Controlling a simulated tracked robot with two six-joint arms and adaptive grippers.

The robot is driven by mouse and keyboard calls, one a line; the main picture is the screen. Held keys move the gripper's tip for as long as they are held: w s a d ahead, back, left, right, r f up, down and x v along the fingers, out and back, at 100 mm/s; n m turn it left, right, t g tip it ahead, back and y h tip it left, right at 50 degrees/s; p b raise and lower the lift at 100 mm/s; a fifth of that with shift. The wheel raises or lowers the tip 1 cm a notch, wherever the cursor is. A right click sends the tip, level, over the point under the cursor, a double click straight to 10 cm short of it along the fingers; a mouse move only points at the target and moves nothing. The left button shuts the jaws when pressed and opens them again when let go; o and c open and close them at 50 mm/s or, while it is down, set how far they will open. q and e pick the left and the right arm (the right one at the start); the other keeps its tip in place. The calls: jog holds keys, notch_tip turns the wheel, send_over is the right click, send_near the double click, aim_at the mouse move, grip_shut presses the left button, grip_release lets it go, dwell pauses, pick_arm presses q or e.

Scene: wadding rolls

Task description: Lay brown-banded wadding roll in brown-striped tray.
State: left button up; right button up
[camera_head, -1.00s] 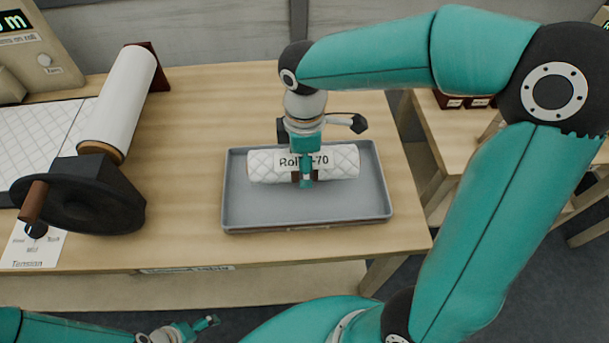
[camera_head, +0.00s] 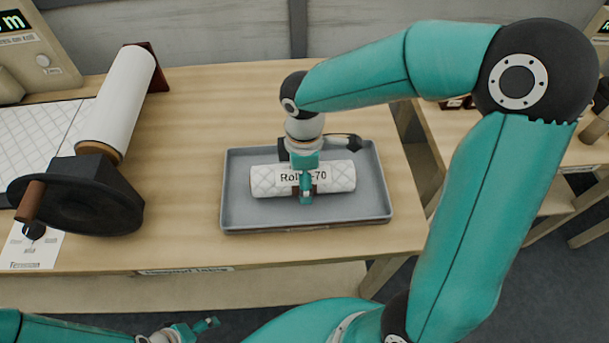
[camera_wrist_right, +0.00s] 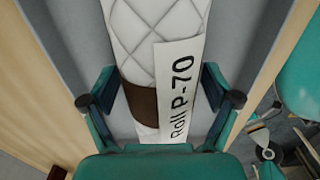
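The white quilted roll (camera_head: 335,177) with a brown band lies across the grey tray (camera_head: 240,214), inside its rim. Its label reads "Roll P-70". My right gripper (camera_head: 306,190) reaches down over the roll's middle. Whether the roll touches the tray floor cannot be told. A brown strip shows faintly at the tray's front edge. My left gripper (camera_head: 205,326) is low at the bottom edge, away from the table.
A winder with a white roll (camera_head: 118,100) and a black hand wheel (camera_head: 80,197) stands on the left of the wooden table (camera_head: 190,150). A second table (camera_head: 450,130) stands at the right. Table surface between winder and tray is clear.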

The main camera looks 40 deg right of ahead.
jog(key=shift+r, duration=0.1)
notch_tip(320, 180, up, 12)
jog(key=shift+r+p, duration=0.1)
jog(key=shift+p, duration=0.5)
dwell(0.5)
